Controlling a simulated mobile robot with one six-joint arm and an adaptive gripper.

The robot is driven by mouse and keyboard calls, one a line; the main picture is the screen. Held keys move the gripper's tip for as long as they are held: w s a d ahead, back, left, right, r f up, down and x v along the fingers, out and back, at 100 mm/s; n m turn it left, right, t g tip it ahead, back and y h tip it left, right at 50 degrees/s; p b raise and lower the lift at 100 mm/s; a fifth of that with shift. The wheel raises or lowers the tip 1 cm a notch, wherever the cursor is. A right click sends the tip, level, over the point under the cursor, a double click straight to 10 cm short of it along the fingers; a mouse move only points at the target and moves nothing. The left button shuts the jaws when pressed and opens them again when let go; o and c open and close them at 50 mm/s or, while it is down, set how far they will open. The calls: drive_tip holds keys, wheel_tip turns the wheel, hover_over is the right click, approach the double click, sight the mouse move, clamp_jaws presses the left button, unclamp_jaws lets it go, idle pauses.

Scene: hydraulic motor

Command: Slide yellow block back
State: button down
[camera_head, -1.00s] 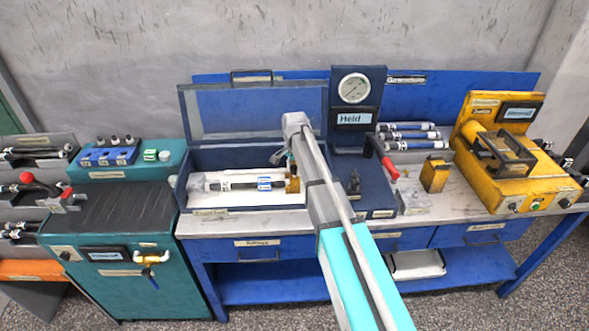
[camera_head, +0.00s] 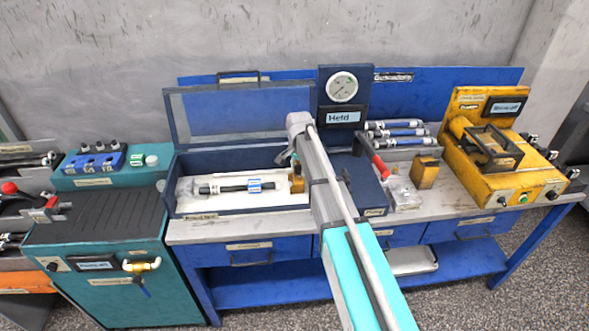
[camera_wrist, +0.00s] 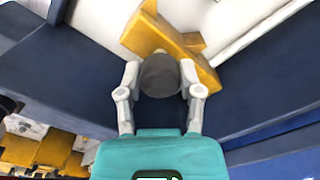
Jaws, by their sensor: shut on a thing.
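A yellow block (camera_head: 297,182) stands at the right end of the blue open box (camera_head: 250,210), beside the right end of the dark rod. In the wrist view the yellow block (camera_wrist: 160,33) shows at the top, just beyond a dark grey round knob (camera_wrist: 160,75). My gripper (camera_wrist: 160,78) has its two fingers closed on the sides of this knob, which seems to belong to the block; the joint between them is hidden. In the head view my arm comes from the lower right and covers the box's right end, hiding the fingertips.
A dark rod with labels (camera_head: 240,187) lies in the box, whose clear lid (camera_head: 240,115) stands up behind. To the right are a gauge panel (camera_head: 342,105), a red-handled lever (camera_head: 377,160), a smaller yellow block (camera_head: 425,173) and a yellow machine (camera_head: 500,165).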

drive_tip(key=shift+c, duration=1.3)
unclamp_jaws()
drive_tip(key=shift+a, duration=0.15)
wheel_tip(320, 180, up, 14)
drive_tip(key=m+p, duration=0.7)
drive_tip(key=p, duration=0.6)
drive_tip(key=shift+s+d+f, duration=0.2)
drive_tip(key=shift+s+f, duration=0.05)
drive_tip(key=shift+f, duration=0.15)
drive_tip(key=f+b, duration=1.3)
drive_tip(key=shift+w+f, duration=0.25)
